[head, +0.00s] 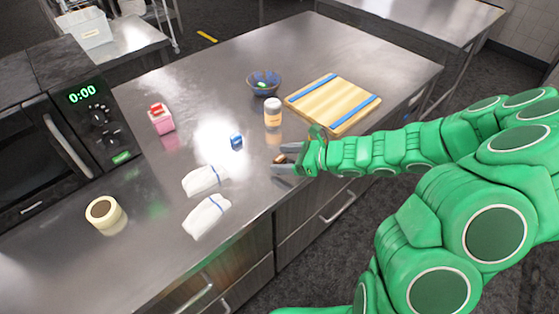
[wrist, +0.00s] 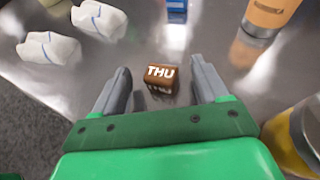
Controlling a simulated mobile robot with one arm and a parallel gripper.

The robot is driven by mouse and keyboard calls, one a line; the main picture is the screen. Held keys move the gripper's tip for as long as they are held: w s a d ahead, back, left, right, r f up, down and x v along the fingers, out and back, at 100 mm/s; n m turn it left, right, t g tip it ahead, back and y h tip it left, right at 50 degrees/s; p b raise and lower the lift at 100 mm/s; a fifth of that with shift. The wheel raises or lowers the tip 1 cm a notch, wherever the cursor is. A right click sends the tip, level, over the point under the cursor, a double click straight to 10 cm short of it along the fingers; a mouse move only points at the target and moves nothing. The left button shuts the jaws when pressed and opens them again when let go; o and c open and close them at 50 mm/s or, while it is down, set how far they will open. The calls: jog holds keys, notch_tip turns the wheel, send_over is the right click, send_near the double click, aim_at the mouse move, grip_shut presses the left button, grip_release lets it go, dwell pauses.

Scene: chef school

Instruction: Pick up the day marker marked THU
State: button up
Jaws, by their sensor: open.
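The day marker marked THU (wrist: 160,78) is a small brown block with white letters, lying on the steel counter. In the wrist view it sits between and just ahead of my two fingertips, with a gap on each side. In the head view the marker (head: 280,159) shows as a small brown spot between the fingers, near the counter's front edge. My gripper (head: 281,159) is open and empty, low over the counter; its grey fingers also show in the wrist view (wrist: 160,82).
A blue block (head: 236,141) and two folded white cloths (head: 206,180) lie to the left. An orange-labelled jar (head: 272,113) and a striped cutting board (head: 332,101) stand behind.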

jog(key=shift+x, duration=0.9)
jog(key=c, duration=1.1)
